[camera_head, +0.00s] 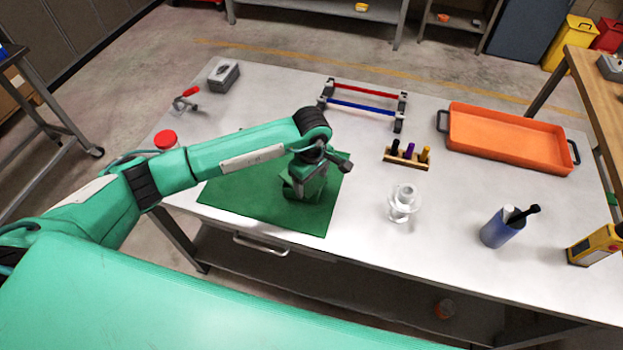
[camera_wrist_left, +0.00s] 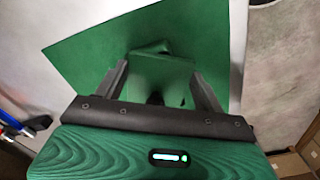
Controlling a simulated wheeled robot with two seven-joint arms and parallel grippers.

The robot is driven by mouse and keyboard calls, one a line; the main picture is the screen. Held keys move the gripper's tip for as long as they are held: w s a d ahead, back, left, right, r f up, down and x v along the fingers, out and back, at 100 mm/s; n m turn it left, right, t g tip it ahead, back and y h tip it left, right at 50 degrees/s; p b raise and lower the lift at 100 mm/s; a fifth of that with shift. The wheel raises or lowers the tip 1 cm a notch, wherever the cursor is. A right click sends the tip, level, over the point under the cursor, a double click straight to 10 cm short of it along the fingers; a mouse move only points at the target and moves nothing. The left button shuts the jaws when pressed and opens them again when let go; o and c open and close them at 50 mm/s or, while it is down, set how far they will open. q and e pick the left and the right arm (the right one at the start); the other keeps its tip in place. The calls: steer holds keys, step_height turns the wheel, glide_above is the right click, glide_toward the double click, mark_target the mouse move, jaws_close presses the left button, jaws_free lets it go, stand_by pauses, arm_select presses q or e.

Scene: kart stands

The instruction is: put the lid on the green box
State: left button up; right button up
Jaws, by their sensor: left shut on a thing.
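My left gripper (camera_head: 305,182) points down over the green mat (camera_head: 235,195) on the metal table. In the left wrist view its two dark fingers (camera_wrist_left: 160,88) are on either side of a flat, square green piece, which looks like the lid (camera_wrist_left: 165,72); they are shut on it. Another green part, apparently the green box (camera_wrist_left: 150,48), shows past the lid's far edge, at a different angle. The lid and gripper hide most of the box. I cannot tell whether lid and box touch. My right gripper is not in view.
Right of the mat stand a white flanged part (camera_head: 403,203), a blue cup (camera_head: 502,228) with tools, and a small wooden rack (camera_head: 408,157). Behind are a red-and-blue bar frame (camera_head: 362,106) and an orange tray (camera_head: 510,140). A red-capped jar (camera_head: 166,140) stands near my arm.

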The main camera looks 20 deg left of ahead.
arm_select(q)
steer(key=shift+b, duration=0.4)
stand_by(0.6)
steer(key=o, duration=1.1)
steer(key=shift+c, duration=0.2)
steer(key=shift+o, duration=0.4)
steer(key=shift+r+p, duration=0.55)
steer(key=shift+r, duration=0.85)
steer(key=shift+r+p, duration=0.6)
steer(key=shift+r, duration=1.5)
